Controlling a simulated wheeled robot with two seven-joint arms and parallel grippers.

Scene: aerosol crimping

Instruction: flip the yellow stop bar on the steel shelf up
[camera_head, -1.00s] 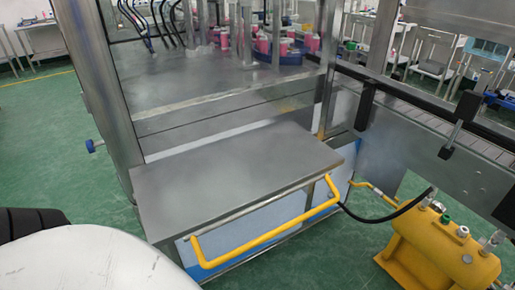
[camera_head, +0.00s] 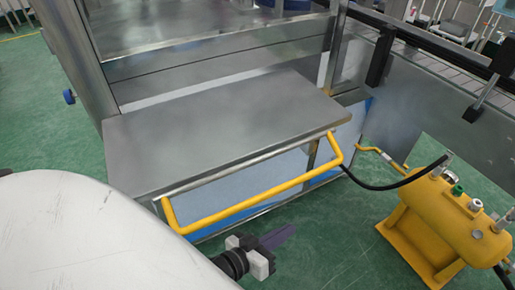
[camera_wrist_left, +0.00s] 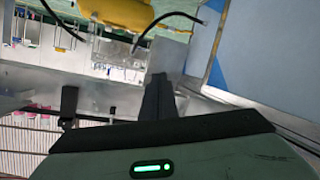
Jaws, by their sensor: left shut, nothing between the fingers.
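The yellow stop bar (camera_head: 250,204) is a U-shaped tube hinged at the front edge of the steel shelf (camera_head: 225,125). It hangs down and forward, below the level of the shelf top, with its long side in front of the blue and white panel. My left gripper (camera_head: 286,233) is in the head view, its dark fingers shut and empty. In the picture it is below the bar, apart from it. In the left wrist view, the dark shut fingers (camera_wrist_left: 157,98) point up the picture; the bar cannot be made out there. My right gripper is not in view.
A yellow tank (camera_head: 445,215) with valves and a black hose stands on the green floor at the right; it also shows in the left wrist view (camera_wrist_left: 115,12). The conveyor frame (camera_head: 410,110) is behind it. The shelf top is bare.

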